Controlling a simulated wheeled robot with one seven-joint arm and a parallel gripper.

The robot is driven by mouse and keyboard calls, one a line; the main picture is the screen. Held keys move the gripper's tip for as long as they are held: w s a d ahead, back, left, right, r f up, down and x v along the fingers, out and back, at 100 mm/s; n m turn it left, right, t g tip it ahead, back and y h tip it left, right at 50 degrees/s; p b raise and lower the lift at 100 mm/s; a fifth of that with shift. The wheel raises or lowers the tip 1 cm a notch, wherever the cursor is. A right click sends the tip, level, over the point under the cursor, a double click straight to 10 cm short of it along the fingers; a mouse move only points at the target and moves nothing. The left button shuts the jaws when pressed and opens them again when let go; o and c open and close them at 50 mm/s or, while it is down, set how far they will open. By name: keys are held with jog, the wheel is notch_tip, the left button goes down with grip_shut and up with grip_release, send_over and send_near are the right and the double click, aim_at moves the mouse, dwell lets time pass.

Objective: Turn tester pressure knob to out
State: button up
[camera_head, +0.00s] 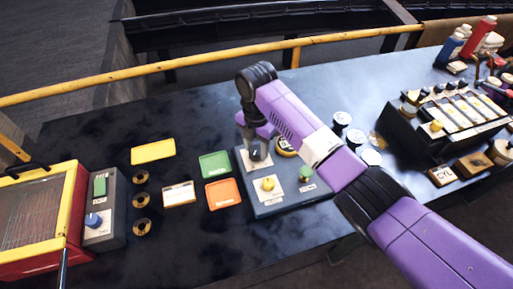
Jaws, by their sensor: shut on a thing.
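The tester (272,209) is a flat blue-grey box on the table. It has a yellow knob (268,183) on a white plate, a green knob (306,173) and a round yellow-rimmed gauge (285,147). My gripper (258,157) points down at the tester's upper left, over another white plate. It is shut on a small part there, apparently a knob, which the fingers mostly hide. The gripper is apart from the yellow and green knobs. The labels are too small to read surely, so I cannot tell the knob's setting.
Green (214,164), orange (222,194) and yellow (153,151) trays lie left of the tester. A red-yellow cabinet (72,225) and a grey box with a blue knob (94,220) stand further left. A dark rack (440,127) stands right. A yellow rail (200,60) runs behind.

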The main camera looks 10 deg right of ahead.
aim_at(256, 149)
jog(key=shift+r+n, duration=0.1)
jog(key=shift+n, duration=0.8)
jog(key=shift+a, duration=0.1)
jog(key=o, duration=1.4)
jog(key=shift+r+b, duration=0.8)
jog(key=shift+r, duration=3.1)
